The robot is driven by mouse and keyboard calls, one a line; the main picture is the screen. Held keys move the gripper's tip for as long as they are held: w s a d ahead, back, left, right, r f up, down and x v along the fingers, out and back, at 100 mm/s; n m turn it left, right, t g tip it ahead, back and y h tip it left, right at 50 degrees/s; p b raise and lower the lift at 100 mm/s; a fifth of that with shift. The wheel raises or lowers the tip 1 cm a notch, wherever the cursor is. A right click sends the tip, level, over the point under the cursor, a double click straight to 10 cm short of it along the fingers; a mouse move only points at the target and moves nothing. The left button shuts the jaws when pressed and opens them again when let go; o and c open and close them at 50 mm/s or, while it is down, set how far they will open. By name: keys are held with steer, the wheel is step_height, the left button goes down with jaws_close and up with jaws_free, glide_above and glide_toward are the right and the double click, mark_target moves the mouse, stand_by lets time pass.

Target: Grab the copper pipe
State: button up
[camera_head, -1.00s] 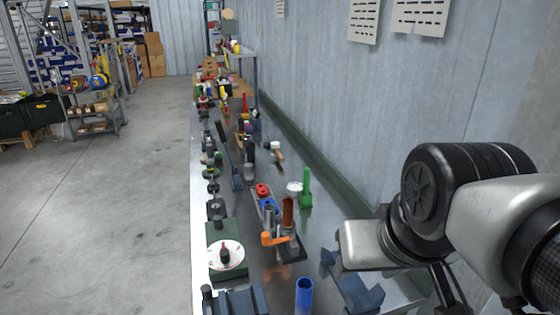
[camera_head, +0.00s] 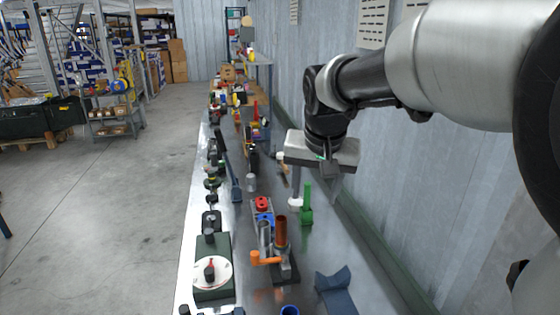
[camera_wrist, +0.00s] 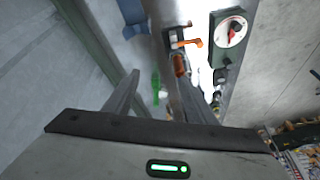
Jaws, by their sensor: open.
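The copper pipe (camera_head: 281,231) is a brown-orange cylinder standing upright in a dark-based holder on the long metal bench. An orange handle (camera_head: 266,258) is at its lower left. The pipe also shows in the wrist view (camera_wrist: 180,65), near the right finger. My gripper (camera_head: 315,196) is open and empty, with its fingers pointing down. It is above and beyond the pipe, apart from it. In the wrist view the two fingers (camera_wrist: 162,80) are spread wide.
A green upright piece (camera_head: 306,206) stands just right of the pipe, and a grey tube (camera_head: 264,234) just left. A blue-grey block (camera_head: 334,288) lies at the near right. The wall borders the bench on the right.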

steer(key=h, duration=0.1)
glide_toward(280, 220)
steer(key=shift+m, duration=0.3)
steer(key=x, duration=0.6)
steer(key=shift+d, duration=0.1)
steer(key=shift+p+x, duration=0.4)
steer(key=shift+x, duration=2.85)
steer(key=c, duration=1.3)
